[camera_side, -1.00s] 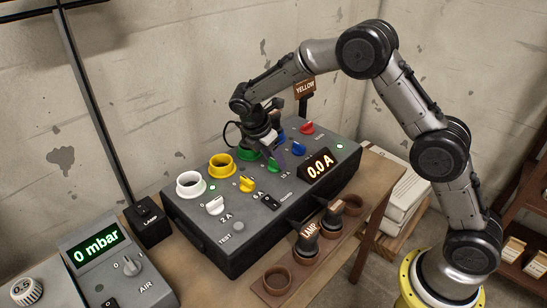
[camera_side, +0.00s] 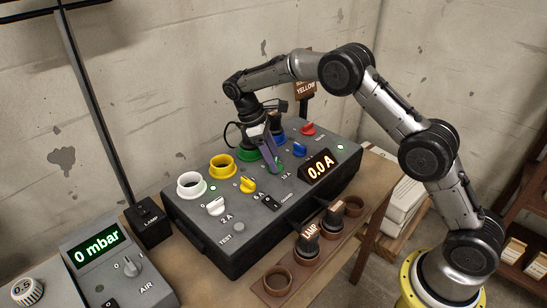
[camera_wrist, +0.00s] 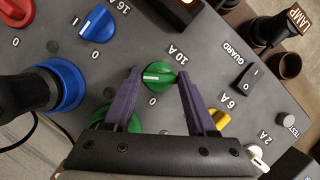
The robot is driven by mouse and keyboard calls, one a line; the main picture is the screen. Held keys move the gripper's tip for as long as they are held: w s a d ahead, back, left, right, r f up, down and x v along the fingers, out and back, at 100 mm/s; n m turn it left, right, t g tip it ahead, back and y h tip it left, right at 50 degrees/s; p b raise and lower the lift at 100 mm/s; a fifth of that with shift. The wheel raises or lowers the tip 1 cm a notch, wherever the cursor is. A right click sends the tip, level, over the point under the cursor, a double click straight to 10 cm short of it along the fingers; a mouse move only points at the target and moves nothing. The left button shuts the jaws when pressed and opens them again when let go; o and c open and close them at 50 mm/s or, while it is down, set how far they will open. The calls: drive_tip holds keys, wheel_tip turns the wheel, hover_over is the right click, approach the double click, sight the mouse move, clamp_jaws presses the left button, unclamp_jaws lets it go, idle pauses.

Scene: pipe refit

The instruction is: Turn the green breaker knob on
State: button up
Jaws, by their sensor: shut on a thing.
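The green breaker knob (camera_wrist: 159,74) is on the grey panel beside its 10 A label. My gripper (camera_wrist: 160,83) has one purple finger on each side of it and is shut on it. The knob's bar lies across the wrist picture, with a white line towards its left end and a 0 printed below. In the side view my gripper (camera_side: 271,165) reaches down to the panel at the green knob (camera_side: 279,167). The green socket (camera_side: 247,154) is just left of it. The knob's on mark is not visible.
A black plug (camera_wrist: 25,92) stands in the blue socket (camera_wrist: 66,85), close beside my gripper. The yellow knob (camera_side: 247,185), blue knob (camera_side: 299,150) and white knob (camera_side: 215,206) are nearby. The display (camera_side: 316,171) reads 0.0 A.

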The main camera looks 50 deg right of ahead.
drive_tip(key=m+y, duration=0.1)
drive_tip(key=m, duration=0.2)
drive_tip(key=m+y, duration=0.1)
drive_tip(key=m, duration=0.3)
drive_tip(key=shift+w+d+r+g+y, duration=0.1)
drive_tip(key=shift+d+g+y, duration=0.1)
drive_tip(key=shift+g+y, duration=0.15)
idle(0.4)
drive_tip(key=o, duration=1.4)
drive_tip(key=shift+c, duration=0.2)
drive_tip(key=v, duration=0.7)
drive_tip(key=shift+r, duration=0.2)
